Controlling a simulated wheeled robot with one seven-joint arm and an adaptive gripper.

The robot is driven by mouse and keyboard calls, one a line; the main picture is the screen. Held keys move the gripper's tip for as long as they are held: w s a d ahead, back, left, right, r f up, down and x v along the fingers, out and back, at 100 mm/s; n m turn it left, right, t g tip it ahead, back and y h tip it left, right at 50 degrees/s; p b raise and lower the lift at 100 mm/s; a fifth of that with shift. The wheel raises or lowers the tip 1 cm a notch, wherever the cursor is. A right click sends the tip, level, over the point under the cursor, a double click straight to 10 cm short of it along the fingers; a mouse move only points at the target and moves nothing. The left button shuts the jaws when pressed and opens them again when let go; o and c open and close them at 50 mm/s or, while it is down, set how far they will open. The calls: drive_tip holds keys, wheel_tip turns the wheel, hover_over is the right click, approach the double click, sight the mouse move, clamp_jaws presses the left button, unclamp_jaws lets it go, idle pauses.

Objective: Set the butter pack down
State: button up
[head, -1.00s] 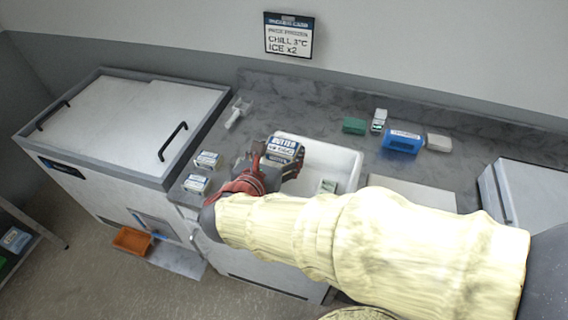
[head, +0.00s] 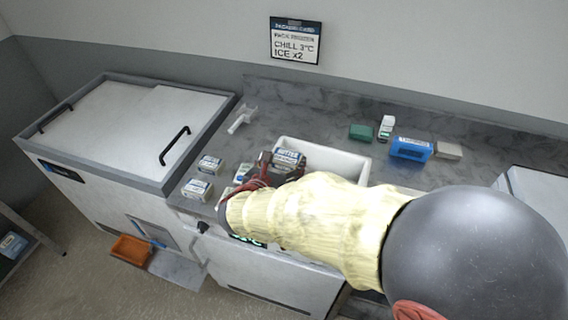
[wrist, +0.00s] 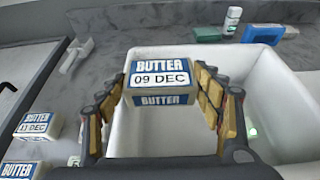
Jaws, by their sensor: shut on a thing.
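The butter pack (wrist: 160,80), labelled BUTTER 09 DEC, sits between the two fingers of my gripper (wrist: 160,112) in the wrist view. The gripper is shut on its sides. In the head view the held butter pack (head: 288,158) shows at the left part of the white bin (head: 345,165), with my gripper (head: 275,170) around it. In the wrist view the white bin (wrist: 285,110) lies behind and below the pack. I cannot tell how high the pack is above the bin floor. My arm hides the bin's front part in the head view.
Two other butter packs (head: 197,189) (head: 210,164) stand on the counter left of the bin. A white scoop (head: 242,118) lies behind them. A green block (head: 361,132), a small bottle (head: 386,127) and a blue box (head: 411,149) stand behind the bin. A chest freezer (head: 125,125) is at left.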

drive_tip(key=shift+r, duration=0.1)
drive_tip(key=shift+f+b, duration=0.3)
drive_tip(key=shift+f, duration=0.1)
drive_tip(key=shift+f, duration=0.2)
drive_tip(key=o, duration=1.3)
drive_tip(key=shift+o, duration=0.2)
